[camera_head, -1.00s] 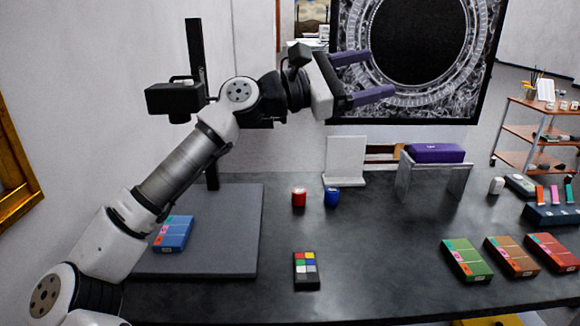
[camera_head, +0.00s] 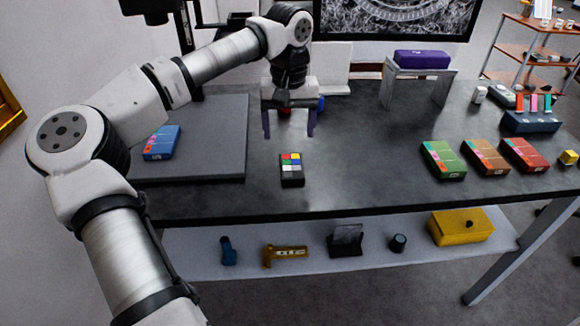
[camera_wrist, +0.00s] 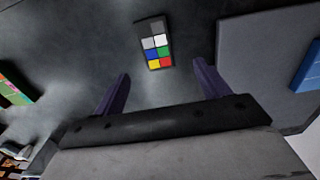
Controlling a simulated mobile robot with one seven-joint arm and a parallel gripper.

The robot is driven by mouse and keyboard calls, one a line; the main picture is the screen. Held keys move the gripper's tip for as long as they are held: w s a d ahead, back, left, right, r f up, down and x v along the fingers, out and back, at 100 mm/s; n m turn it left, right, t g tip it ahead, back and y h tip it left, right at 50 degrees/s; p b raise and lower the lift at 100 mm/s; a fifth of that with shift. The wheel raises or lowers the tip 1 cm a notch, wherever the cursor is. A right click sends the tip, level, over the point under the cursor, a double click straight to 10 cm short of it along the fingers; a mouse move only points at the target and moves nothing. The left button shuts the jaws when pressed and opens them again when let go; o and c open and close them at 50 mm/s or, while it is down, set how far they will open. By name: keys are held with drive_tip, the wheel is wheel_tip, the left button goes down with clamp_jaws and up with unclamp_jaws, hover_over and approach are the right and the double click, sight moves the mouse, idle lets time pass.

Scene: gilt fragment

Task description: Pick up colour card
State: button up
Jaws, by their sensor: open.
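The colour card (camera_head: 291,170) is a small dark block with a grid of coloured and grey squares on top. It lies flat near the front of the dark table (camera_head: 345,150). In the wrist view the colour card (camera_wrist: 154,43) lies beyond the fingertips, in line with the gap between them. My gripper (camera_head: 289,134) points down above the table, behind the card in the head view. Its two purple fingers are apart with nothing between them. They also show in the wrist view (camera_wrist: 162,77).
A grey mat (camera_head: 232,140) with a blue box (camera_head: 162,143) lies left of the card. Red and blue pots stand partly hidden behind my gripper. Green (camera_head: 442,160), orange (camera_head: 484,157) and red (camera_head: 525,155) boxes lie at right. The table between is clear.

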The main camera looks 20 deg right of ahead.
sight(292, 165)
wheel_tip(292, 165, down, 4)
drive_tip(key=shift+s+d+f+p, duration=0.2)
drive_tip(key=shift+f+p, duration=0.2)
drive_tip(key=shift+f, duration=0.9)
drive_tip(key=shift+s+d+f+p, duration=0.15)
drive_tip(key=shift+f+p, duration=0.25)
drive_tip(key=shift+f, duration=0.9)
drive_tip(key=shift+a, duration=0.1)
drive_tip(key=c, duration=1.1)
drive_tip(key=shift+o, duration=0.2)
drive_tip(key=shift+r, duration=0.15)
